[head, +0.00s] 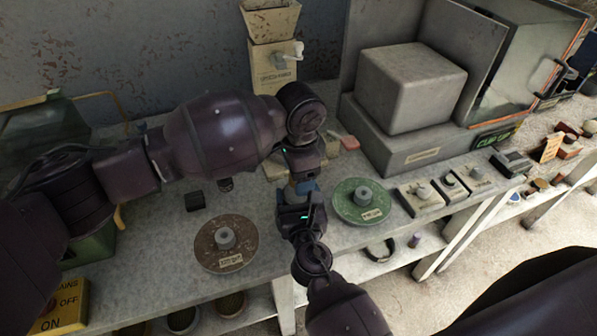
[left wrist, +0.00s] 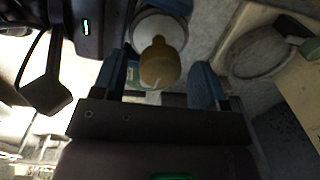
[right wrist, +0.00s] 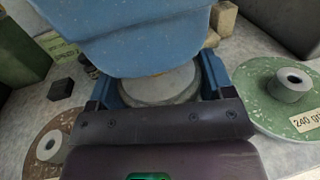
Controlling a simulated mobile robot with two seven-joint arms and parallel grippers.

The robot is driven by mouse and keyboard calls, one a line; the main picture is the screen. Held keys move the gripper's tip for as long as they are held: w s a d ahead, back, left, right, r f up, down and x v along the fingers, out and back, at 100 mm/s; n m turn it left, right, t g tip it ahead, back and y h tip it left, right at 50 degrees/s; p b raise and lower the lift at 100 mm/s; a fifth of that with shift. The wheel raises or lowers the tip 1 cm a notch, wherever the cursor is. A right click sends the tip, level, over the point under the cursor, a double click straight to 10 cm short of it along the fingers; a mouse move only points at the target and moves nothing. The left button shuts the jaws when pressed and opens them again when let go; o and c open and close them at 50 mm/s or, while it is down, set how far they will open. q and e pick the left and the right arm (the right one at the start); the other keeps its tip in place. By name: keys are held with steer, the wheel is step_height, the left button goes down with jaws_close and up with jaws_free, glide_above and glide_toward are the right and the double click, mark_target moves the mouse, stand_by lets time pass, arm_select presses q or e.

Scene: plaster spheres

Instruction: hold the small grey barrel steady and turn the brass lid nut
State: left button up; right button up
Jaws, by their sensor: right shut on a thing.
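The small grey barrel (right wrist: 165,87) stands between the blue fingers of my right gripper (head: 299,192), which is shut on it. The barrel also shows as a pale round top in the left wrist view (left wrist: 158,26). The brass lid nut (left wrist: 160,62) shows in the left wrist view between the two blue fingers of my left gripper (head: 303,178). Those fingers are open, with a gap on each side of the nut. My left gripper is above the barrel; its blue fingers fill the top of the right wrist view. In the head view the grippers hide the barrel and nut.
A brown grit disc (head: 226,252) lies left of the grippers and a green one (head: 362,211) lies right. A dispenser (head: 273,62) and a grey block (head: 410,92) stand behind. Small switch boxes (head: 443,192) line the right front. A small black block (head: 194,201) sits left.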

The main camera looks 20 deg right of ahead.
arm_select(q)
step_height(320, 180, up, 12)
steer(key=shift+s, duration=0.15)
stand_by(0.7)
arm_select(e)
steer(key=o, duration=0.9)
steer(key=shift+c, duration=0.2)
steer(key=shift+s, duration=0.15)
steer(key=s+a, duration=0.1)
steer(key=s, duration=0.5)
steer(key=shift+s, duration=0.3)
stand_by(0.7)
steer(key=shift+a, duration=0.1)
steer(key=s+a, duration=0.2)
steer(key=s, duration=1)
